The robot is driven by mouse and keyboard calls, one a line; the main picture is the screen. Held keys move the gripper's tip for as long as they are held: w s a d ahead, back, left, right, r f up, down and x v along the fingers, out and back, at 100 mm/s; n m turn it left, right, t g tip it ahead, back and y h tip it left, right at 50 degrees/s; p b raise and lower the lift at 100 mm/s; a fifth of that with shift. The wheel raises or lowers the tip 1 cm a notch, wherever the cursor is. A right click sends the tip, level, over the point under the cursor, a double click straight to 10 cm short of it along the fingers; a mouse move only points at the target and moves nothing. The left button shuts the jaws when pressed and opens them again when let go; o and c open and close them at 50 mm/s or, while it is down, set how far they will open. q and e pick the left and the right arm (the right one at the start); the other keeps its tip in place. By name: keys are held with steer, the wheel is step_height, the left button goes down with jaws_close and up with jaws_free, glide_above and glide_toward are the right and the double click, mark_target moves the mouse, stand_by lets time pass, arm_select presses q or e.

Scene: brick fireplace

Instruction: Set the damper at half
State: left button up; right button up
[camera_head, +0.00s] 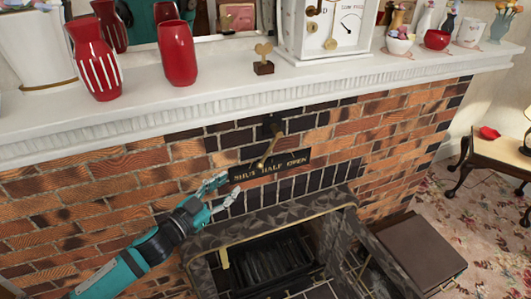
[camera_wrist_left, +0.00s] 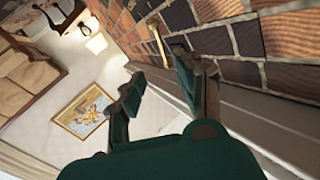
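The damper lever (camera_head: 268,152) is a brass handle hanging from a dark mount on the brick front. Its lower end lies over the black label plate (camera_head: 292,161), which reads SHUT, HALF, OPEN from left to right. The lever's end appears between SHUT and HALF, closer to HALF. My left gripper (camera_head: 231,187) is open and empty, left of and below the plate, apart from the lever. In the left wrist view a brass piece, likely the lever (camera_wrist_left: 160,40), shows beyond the open fingers (camera_wrist_left: 157,68). My right gripper is not in view.
The white mantel (camera_head: 200,103) juts out above the lever, with red vases (camera_head: 178,54), a small brass ornament (camera_head: 263,60) and a white clock-like case on it. The stone-framed firebox (camera_head: 265,265) opens below. A brown box (camera_head: 420,250) stands at right.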

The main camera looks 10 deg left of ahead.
mark_target(265, 157)
arm_select(q)
steer(key=p+x, duration=0.2)
steer(key=x, duration=1.3)
steer(key=shift+w+d+f, duration=0.1)
steer(key=shift+w, duration=0.2)
steer(key=shift+w+d+p, duration=0.15)
steer(key=shift+w+p, duration=0.15)
steer(key=shift+w+d, duration=0.15)
steer(key=shift+w, duration=0.1)
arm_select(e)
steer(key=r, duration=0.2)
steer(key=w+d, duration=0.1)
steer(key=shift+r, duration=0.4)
arm_select(q)
steer(key=shift+c, duration=0.2)
jaws_close()
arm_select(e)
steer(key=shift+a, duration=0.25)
arm_select(q)
steer(key=shift+f, duration=0.1)
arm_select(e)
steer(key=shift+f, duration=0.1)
